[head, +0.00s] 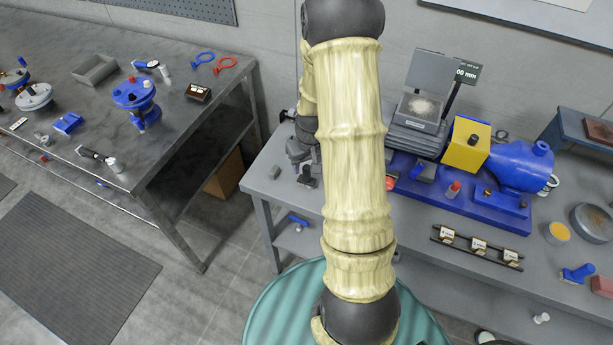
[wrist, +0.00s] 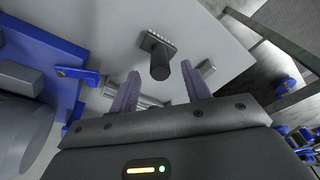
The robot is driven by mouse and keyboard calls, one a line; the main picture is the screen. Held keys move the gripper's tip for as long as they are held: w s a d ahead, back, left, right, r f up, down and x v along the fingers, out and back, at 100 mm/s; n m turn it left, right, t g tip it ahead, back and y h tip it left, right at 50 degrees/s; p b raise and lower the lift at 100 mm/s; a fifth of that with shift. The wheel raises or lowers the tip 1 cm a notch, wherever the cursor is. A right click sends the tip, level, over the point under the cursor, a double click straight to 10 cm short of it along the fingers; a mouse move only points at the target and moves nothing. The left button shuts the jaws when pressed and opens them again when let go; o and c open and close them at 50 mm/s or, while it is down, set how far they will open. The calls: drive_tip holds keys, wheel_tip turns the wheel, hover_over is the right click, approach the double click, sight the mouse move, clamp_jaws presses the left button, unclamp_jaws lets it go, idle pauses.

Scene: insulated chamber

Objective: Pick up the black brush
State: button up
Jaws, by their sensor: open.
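The black brush (wrist: 157,50) lies on the grey bench top in the wrist view. Its handle points toward my gripper and its bristle edge faces away. My gripper (wrist: 160,72) is open, with one finger on each side of the handle in the picture; I cannot tell how far above it the fingers are. Nothing is held. In the head view, a dark shape (head: 306,179) beside my arm appears to be the brush.
A small grey block (head: 275,172) lies near the brush. The blue machine base (head: 460,196) stands close on the right in the head view. The bench's left edge drops to the floor. A second metal table (head: 185,120) with tools stands across a gap.

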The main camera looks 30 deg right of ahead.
sight(307, 174)
idle(0.3)
drive_tip(key=shift+a+f+p, duration=0.1)
drive_tip(key=shift+f+p, duration=0.65)
drive_tip(key=shift+f, duration=1.3)
drive_tip(key=shift+w+f, duration=0.1)
drive_tip(key=shift+f, duration=0.5)
clamp_jaws()
drive_tip(key=shift+r, duration=0.1)
